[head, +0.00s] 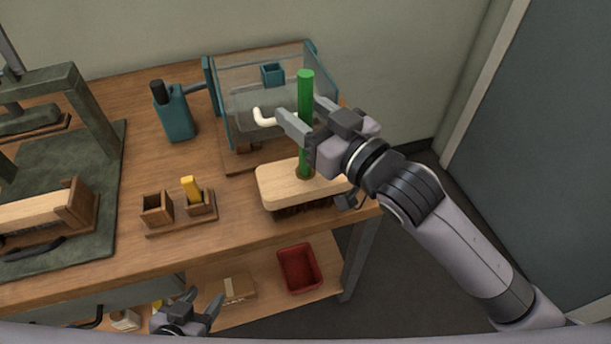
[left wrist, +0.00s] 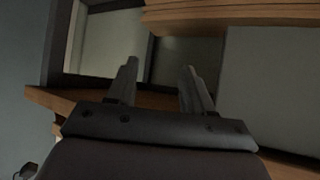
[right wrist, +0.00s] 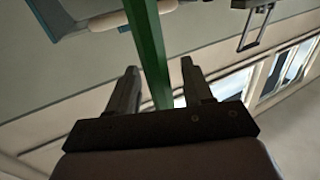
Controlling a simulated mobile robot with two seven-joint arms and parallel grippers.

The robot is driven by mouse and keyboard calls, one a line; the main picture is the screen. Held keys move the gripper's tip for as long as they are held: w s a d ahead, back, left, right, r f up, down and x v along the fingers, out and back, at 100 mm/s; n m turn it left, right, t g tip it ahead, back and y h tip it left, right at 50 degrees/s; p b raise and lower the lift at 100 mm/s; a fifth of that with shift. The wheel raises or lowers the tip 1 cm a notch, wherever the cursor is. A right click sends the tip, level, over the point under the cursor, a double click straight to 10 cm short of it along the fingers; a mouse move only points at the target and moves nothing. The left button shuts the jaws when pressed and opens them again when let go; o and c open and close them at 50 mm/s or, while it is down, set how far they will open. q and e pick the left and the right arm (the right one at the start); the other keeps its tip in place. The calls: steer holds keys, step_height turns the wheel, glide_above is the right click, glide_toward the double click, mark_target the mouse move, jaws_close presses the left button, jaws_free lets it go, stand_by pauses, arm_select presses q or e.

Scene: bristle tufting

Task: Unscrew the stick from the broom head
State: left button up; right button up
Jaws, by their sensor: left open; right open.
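The green stick (head: 305,90) stands upright in the wooden broom head (head: 280,183), which lies bristles down on the table near its front right edge. My right gripper (head: 306,118) is open at the stick, with its fingers on either side of it. In the right wrist view the green stick (right wrist: 147,45) passes between the open fingers (right wrist: 160,85). I cannot tell whether a finger touches it. My left gripper (head: 203,308) is open and empty, low in front of the table; its open fingers also show in the left wrist view (left wrist: 155,85).
A clear-walled bin (head: 232,115) stands behind the broom head. A teal device (head: 174,113), a small wooden holder (head: 157,209) with a yellow piece (head: 191,187), and a dark green press (head: 95,120) are to the left. A red tray (head: 299,268) sits on the lower shelf.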

jaws_close()
steer(key=shift+r, duration=0.1)
